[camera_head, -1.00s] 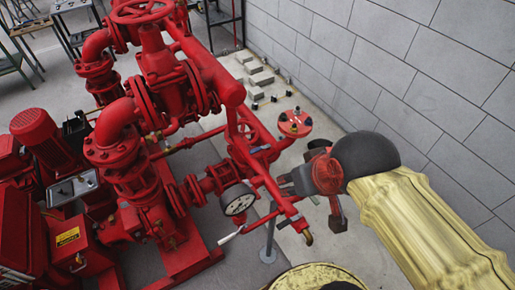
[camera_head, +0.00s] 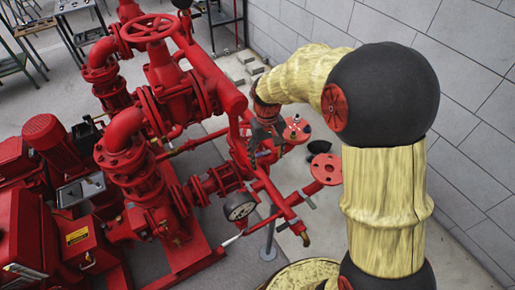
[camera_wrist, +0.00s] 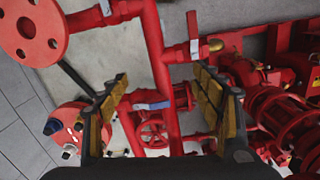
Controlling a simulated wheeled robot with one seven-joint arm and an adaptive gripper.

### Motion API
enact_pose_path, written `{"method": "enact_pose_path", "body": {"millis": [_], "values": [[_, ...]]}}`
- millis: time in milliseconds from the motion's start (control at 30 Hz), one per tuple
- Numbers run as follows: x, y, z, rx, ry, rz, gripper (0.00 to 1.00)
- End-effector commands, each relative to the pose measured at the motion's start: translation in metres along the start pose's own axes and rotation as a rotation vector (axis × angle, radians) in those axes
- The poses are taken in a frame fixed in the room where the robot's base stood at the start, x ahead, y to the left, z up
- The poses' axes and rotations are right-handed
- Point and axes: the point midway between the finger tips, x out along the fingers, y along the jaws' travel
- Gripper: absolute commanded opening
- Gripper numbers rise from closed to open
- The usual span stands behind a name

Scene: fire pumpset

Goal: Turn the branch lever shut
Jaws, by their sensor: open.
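My gripper (camera_wrist: 158,80) is open, with its yellow-padded fingers apart in the wrist view. A lever with a pale blue-grey handle (camera_wrist: 151,105) shows between the fingers, lying beside a red pipe. I see no contact, and the depth gap is unclear. Two other pale levers show in the wrist view, one by the upper pipe joint (camera_wrist: 194,49) and one at the top (camera_wrist: 105,8). Which is the branch lever is not marked. In the head view my gripper (camera_head: 262,132) is partly hidden among the red pipes; a white lever (camera_head: 231,240) sits below the gauge.
A red handwheel (camera_wrist: 152,132) lies beyond the fingers. A red flange (camera_wrist: 28,32) is at upper left, and a red plate with dark bolts (camera_wrist: 72,125) is at left. A pressure gauge (camera_head: 239,206) is on the front pipe. A block wall (camera_head: 470,60) stands at right.

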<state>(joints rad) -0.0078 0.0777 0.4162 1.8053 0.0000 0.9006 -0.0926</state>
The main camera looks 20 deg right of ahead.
Motion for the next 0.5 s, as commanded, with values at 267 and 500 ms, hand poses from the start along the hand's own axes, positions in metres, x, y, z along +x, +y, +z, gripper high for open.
{"method": "enact_pose_path", "body": {"millis": [267, 500], "values": [[0.040, 0.007, -0.087, -0.091, 0.007, 0.001, 0.66], [0.027, 0.010, -0.110, -0.161, 0.056, 0.010, 0.66]]}}
